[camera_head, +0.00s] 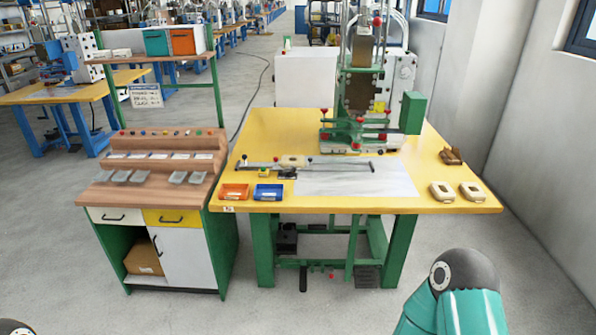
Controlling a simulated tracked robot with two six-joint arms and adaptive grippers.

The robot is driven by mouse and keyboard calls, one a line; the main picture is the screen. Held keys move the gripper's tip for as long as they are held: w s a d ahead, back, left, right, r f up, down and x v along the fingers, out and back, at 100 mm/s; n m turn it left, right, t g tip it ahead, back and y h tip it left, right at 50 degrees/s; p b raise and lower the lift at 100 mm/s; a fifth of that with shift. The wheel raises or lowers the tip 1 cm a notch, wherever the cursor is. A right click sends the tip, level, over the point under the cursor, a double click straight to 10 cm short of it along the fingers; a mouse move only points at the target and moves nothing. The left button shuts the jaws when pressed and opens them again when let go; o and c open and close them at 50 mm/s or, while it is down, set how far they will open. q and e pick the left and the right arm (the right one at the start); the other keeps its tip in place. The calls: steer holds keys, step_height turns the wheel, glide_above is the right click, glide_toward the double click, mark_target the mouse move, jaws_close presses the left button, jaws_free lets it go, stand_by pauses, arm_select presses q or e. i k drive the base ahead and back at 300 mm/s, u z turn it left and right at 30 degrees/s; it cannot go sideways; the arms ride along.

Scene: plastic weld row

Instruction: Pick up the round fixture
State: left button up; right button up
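I cannot make out for certain which thing is the round fixture. On the yellow table (425,203) lies a long metal bar fixture (338,165) with a beige piece (291,161) on it and a small dark base under it. Two beige rounded pieces, one (442,191) and another (471,191), lie near the table's right front edge. A brown holder (451,156) stands behind them.
A green welding press (362,120) stands at the table's back. An orange bin (235,191) and a blue bin (268,191) sit at the left front. A pale sheet (350,182) covers the front middle. A wooden-topped cabinet (165,190) stands left; a wall is right.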

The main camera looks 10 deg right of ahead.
mark_target(287, 161)
steer(key=z, duration=0.5)
steer(key=i, duration=1.65)
steer(key=u, duration=0.75)
steer(key=i, duration=0.4)
steer(key=u, duration=0.2)
steer(key=k, duration=0.95)
steer(key=u, duration=0.15)
steer(key=i, duration=0.95)
steer(key=z, duration=0.1)
